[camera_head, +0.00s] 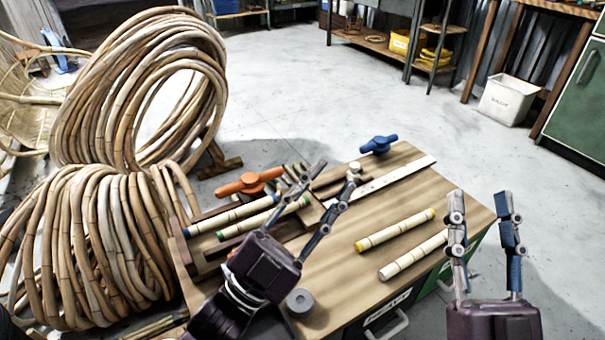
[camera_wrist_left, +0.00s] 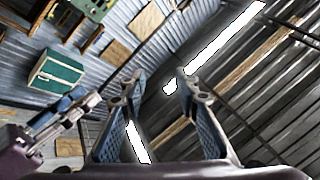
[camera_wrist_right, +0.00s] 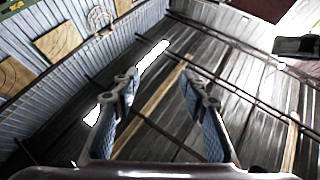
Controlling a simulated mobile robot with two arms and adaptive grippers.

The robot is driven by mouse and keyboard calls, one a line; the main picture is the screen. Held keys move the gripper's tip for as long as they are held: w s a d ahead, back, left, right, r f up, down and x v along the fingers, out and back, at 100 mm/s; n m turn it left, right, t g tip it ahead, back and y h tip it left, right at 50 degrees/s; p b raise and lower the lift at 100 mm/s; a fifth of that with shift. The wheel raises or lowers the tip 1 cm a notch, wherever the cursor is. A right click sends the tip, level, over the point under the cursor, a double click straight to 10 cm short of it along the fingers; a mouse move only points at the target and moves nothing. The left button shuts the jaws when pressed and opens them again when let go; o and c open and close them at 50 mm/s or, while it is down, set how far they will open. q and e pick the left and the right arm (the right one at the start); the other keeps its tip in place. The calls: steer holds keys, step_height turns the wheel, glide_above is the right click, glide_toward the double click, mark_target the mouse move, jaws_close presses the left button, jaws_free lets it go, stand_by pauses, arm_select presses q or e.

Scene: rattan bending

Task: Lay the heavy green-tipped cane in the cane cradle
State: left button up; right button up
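The green-tipped cane (camera_head: 258,220) lies at the left of the workbench, beside a blue-tipped cane (camera_head: 225,217) in or on a dark wooden frame (camera_head: 207,262). I cannot tell whether this frame is the cane cradle. My left gripper (camera_head: 322,184) is over the bench with its fingers spread; its arm and fingers hide part of the frame and perhaps the cane's far end. The left wrist view shows its fingers (camera_wrist_left: 158,92) apart and empty. My right gripper (camera_head: 482,206) is upright at the bench's right side, open and empty, as the right wrist view (camera_wrist_right: 160,92) shows.
A yellow-tipped cane (camera_head: 395,231) and a pale cane (camera_head: 413,257) lie on the bench's right part. Large rattan coils (camera_head: 80,235) crowd the left. A grey cylinder (camera_head: 300,303) sits in front.

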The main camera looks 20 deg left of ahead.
arm_select(q)
steer(key=a+n+y, duration=0.1)
steer(key=n+y, duration=0.1)
steer(key=n, duration=0.1)
steer(key=a+r+n+t+y, duration=0.1)
steer(key=n+y, duration=0.1)
steer(key=n, duration=0.1)
steer(key=a+n+t+y, duration=0.1)
steer(key=n+y, duration=0.1)
steer(key=n, duration=0.2)
steer(key=shift+s+a+r, duration=0.2)
steer(key=shift+s+r, duration=0.15)
steer(key=shift+r, duration=0.05)
